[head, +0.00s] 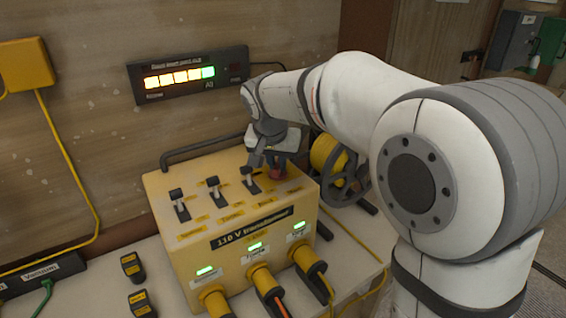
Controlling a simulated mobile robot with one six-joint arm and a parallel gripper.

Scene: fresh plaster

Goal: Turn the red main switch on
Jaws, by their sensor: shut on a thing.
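The yellow transformer box (260,212) stands on the bench, with "110 V" lettering on its front edge. On its top are three black toggle switches with pale levers: left (179,203), middle (215,190) and right (250,180). The red main switch (277,174) shows only as a small red patch at the right end of this row. My gripper (269,163) points down over that end, its fingers shut on the red switch. The fingers and wrist hide most of the switch, so its position cannot be read.
A wall display (187,76) has lit yellow bars and a green one. Three green lamps (255,246) glow on the box front, above yellow plugs (262,278). A black bar (205,148) runs behind the box. A yellow cable reel (330,160) stands close on the right.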

